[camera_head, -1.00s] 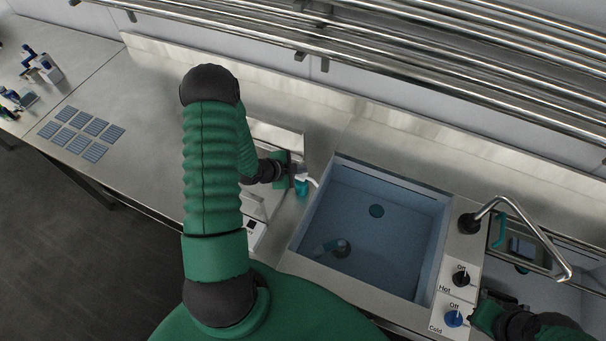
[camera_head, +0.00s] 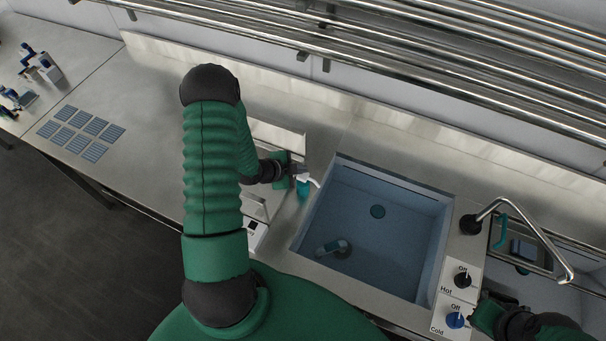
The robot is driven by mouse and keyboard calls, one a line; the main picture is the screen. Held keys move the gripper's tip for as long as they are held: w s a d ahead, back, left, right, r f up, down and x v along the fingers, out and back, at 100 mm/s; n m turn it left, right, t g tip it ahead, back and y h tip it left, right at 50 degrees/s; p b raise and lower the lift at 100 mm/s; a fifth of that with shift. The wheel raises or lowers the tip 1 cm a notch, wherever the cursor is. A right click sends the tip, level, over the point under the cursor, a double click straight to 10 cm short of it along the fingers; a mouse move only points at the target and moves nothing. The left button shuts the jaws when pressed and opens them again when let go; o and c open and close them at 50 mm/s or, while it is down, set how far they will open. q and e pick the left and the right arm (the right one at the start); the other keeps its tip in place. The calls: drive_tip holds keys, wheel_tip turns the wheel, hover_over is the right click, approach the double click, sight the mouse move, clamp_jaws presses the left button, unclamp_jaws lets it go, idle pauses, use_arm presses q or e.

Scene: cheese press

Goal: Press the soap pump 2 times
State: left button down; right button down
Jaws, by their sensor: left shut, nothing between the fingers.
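The soap pump is a small teal bottle (camera_head: 303,190) with a white spout (camera_head: 314,182). It stands on the steel counter at the left edge of the sink. My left gripper (camera_head: 300,173) is shut with nothing in it, right at the top of the pump. It partly hides the pump head, and I cannot tell whether it is pushing it down. My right gripper (camera_head: 478,312) is at the lower right beside the cold knob. Its fingers are too hidden to tell open from shut.
The blue sink (camera_head: 375,230) lies right of the pump. A bent tap (camera_head: 520,232) and the hot knob (camera_head: 462,281) and cold knob (camera_head: 455,320) stand at its right. Metal rails (camera_head: 430,50) run above the counter. Grey tiles (camera_head: 82,132) lie on the left counter.

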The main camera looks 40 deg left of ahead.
use_arm(q)
drive_tip(key=shift+a, duration=0.2)
drive_tip(key=shift+d+f+b, duration=0.3)
drive_tip(key=shift+d+b, duration=0.05)
drive_tip(key=shift+d, duration=0.1)
drive_tip(key=shift+d+r, duration=0.1)
drive_tip(key=shift+d, duration=0.05)
drive_tip(key=shift+a+f, duration=0.25)
drive_tip(key=shift+f, duration=0.05)
